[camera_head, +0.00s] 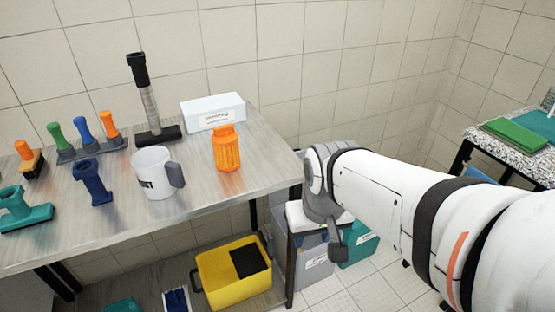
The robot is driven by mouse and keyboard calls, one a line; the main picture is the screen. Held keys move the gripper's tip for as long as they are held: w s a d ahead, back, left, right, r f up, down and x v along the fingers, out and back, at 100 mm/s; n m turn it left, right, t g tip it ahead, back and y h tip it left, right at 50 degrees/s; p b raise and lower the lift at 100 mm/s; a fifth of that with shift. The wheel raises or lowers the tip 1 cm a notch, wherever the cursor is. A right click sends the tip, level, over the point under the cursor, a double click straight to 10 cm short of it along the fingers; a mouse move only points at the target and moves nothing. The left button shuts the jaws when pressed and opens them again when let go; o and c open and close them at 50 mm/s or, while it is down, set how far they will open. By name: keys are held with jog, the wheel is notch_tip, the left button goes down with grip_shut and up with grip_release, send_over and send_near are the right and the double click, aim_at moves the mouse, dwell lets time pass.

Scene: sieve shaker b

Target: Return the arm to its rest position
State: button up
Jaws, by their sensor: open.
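My white arm (385,205) reaches in from the right edge and ends, as far as it shows, at a grey rounded joint (320,185) near the right end of the bench. A small dark grey part (338,245) hangs below that joint.
A yellow bin (225,285) stands below. A speckled table (490,130) is at right.

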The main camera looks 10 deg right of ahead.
jog(key=shift+s, duration=0.1)
jog(key=w+p+v, duration=0.1)
jog(key=p+v, duration=0.5)
jog(key=shift+r, duration=0.5)
jog(key=shift+s, duration=0.1)
dwell(0.4)
